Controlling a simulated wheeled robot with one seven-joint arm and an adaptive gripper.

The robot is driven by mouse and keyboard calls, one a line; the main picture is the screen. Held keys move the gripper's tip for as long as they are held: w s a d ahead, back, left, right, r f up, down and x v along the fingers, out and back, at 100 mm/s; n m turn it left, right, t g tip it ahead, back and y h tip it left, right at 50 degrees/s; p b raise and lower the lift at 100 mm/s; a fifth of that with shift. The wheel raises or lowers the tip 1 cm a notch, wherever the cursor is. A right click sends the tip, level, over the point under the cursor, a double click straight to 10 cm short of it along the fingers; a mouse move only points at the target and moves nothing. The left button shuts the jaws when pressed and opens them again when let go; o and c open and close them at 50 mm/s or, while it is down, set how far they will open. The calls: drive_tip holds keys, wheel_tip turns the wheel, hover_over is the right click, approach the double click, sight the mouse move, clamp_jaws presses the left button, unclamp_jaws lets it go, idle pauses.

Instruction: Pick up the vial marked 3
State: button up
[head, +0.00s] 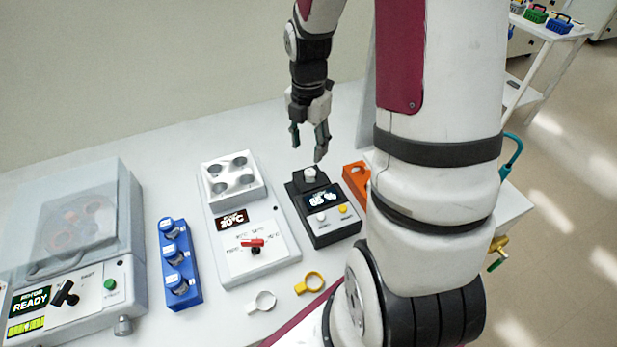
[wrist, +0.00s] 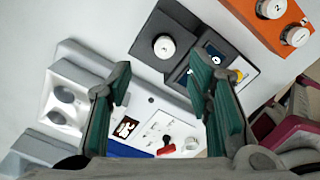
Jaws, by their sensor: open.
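I cannot make out a 3 on any vial. A white-capped vial (head: 310,174) stands in the dark device (head: 322,222); its cap also shows in the wrist view (wrist: 163,46), its mark unclear. Two white caps sit in the orange rack (wrist: 253,22). The far cap (wrist: 271,8) seems to read 2, and the near cap's mark (wrist: 295,36) is unclear. In the head view the blue rack (head: 165,262) holds three vials with unreadable labels. My gripper (head: 308,145) is open and empty, above and behind the dark device; its fingers show in the wrist view (wrist: 163,75).
The grey unit with a red switch and round wells (head: 262,268) stands between the blue rack and the dark device. A clear-lidded machine (head: 75,235) is at left. A white ring (head: 262,302) and a yellow ring (head: 310,283) lie in front. My arm partly hides the orange rack.

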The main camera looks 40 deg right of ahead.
sight(310, 171)
drive_tip(key=shift+s+f, duration=0.15)
drive_tip(key=shift+f, duration=1.85)
drive_tip(key=shift+s+f, duration=0.15)
drive_tip(key=shift+f, duration=1.8)
drive_tip(key=shift+d, duration=0.1)
drive_tip(key=shift+c, duration=0.2)
clamp_jaws()
